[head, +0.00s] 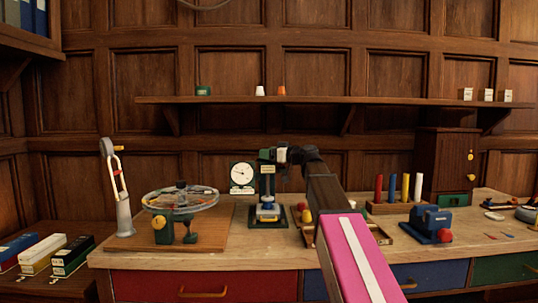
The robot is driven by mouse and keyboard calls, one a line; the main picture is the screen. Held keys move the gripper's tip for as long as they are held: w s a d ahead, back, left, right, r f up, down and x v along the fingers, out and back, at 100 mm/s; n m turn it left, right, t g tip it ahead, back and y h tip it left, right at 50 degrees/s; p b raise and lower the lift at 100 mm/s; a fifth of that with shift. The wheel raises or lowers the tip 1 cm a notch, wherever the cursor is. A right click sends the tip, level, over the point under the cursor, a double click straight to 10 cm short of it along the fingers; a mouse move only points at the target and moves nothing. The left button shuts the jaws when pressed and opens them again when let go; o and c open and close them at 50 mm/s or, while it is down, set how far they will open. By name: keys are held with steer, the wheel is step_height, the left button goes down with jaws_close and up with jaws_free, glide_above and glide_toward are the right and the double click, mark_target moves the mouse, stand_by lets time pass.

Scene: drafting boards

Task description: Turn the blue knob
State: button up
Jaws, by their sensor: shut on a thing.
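A small upright green and dark stand (268,185) is on the bench near the middle, with a pale plate on its column and a blue and yellow part (268,211) low at its foot. My gripper (281,154) is up at the right side of the stand's head, touching or very close to it. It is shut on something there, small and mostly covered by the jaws. I take this to be the blue knob, but no clear blue shows at the jaws. My arm reaches in from the lower right.
A round dial (243,176) stands left of the stand, and a glass-topped wheel device (180,202) farther left. Right are coloured rods (392,187) and a blue device (430,222) with a red knob. A shelf (330,100) runs above the gripper.

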steer(key=m+t+h, duration=0.4)
steer(key=t, duration=0.1)
steer(key=shift+s+a+h, duration=0.1)
steer(key=shift+s+h, duration=0.15)
steer(key=shift+h, duration=0.05)
steer(key=shift+m+t+h, duration=1)
steer(key=shift+m+h, duration=0.5)
steer(key=shift+h, duration=0.3)
steer(key=shift+w+m+t+h, duration=0.1)
steer(key=shift+m+t+h, duration=0.3)
steer(key=shift+m+h, duration=0.6)
steer(key=o, duration=0.9)
steer(key=shift+o, duration=0.2)
steer(key=v, duration=1.1)
steer(key=shift+a, duration=0.15)
